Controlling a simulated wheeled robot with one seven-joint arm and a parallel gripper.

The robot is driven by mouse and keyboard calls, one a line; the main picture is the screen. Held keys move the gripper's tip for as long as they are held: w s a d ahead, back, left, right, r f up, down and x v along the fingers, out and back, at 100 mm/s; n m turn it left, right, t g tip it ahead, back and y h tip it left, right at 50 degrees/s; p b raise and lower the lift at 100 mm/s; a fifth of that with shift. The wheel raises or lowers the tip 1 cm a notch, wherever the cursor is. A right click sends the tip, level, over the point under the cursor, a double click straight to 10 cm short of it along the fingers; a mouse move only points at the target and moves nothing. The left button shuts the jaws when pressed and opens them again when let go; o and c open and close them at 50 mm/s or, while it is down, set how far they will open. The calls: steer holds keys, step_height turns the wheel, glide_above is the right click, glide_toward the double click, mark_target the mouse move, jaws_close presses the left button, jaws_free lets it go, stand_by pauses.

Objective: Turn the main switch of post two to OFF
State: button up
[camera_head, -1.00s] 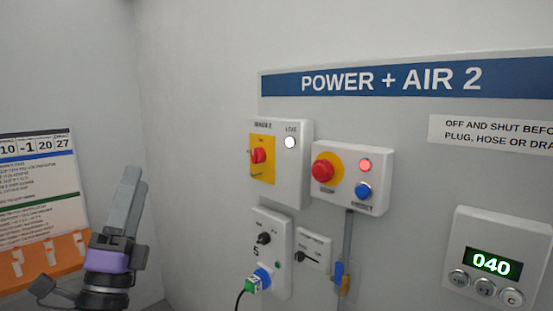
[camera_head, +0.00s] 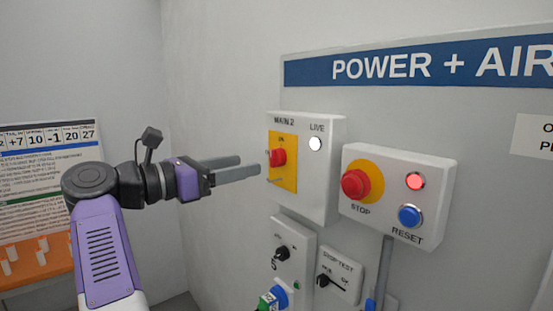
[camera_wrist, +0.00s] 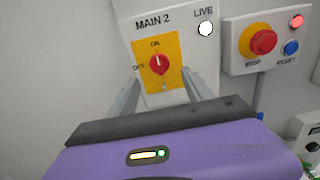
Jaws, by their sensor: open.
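The main switch box (camera_head: 322,190), marked MAIN 2, hangs on the wall in the head view. Its red rotary knob (camera_head: 278,158) sits on a yellow plate (camera_head: 283,184). In the wrist view the red knob (camera_wrist: 158,64) has its white mark pointing up towards ON; the OFF mark is at the left. The white LIVE lamp (camera_head: 315,144) is bright. My gripper (camera_head: 250,168) is open and points at the knob from the left, a little short of it. In the wrist view its two fingers lie below the knob, one to each side, with nothing between them.
Right of the switch box is a box with a red STOP button (camera_head: 355,184), a lit red lamp (camera_head: 415,181) and a blue RESET button (camera_head: 410,216). Below are a socket box (camera_head: 297,243) with a plug and a STOP TEST box (camera_head: 340,274). An orange rack (camera_head: 40,262) stands at left.

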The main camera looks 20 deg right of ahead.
mark_target(271, 159)
steer(key=p+x, duration=0.2)
steer(key=x, duration=0.5)
steer(key=shift+w+d, duration=0.1)
steer(key=shift+d, duration=0.15)
jaws_close()
